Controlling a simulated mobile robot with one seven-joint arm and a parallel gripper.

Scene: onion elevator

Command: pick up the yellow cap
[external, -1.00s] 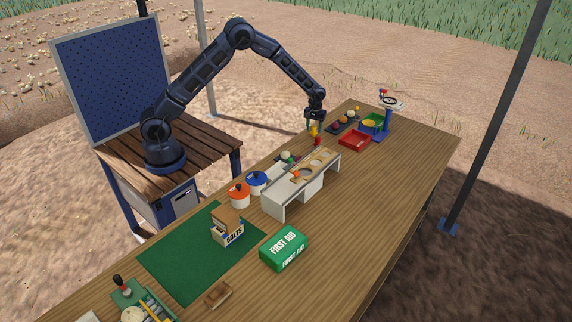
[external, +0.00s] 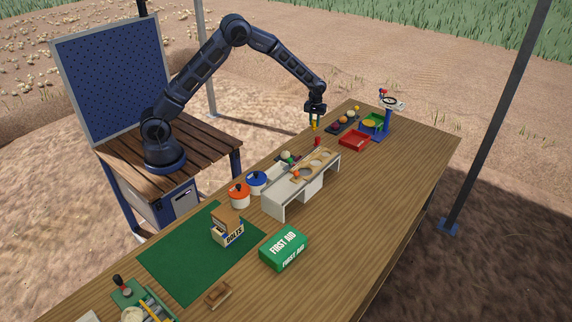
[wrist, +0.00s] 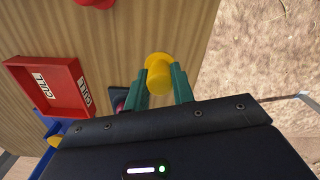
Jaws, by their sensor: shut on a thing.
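The yellow cap (wrist: 158,80) is between the two green fingertips of my gripper (wrist: 160,73) in the wrist view, and the gripper is shut on it. In the external view, the yellow cap (external: 314,127) hangs below my gripper (external: 315,120), above the table. A small red object (external: 318,141) stands on the table below it, apart from the cap. Part of a red object (wrist: 95,2) also shows at the top edge of the wrist view.
A red tray (external: 354,140), a green tray (external: 379,121) and a dark tray of small round items (external: 343,124) lie to the right. A grey rack (external: 300,183) stands nearer.

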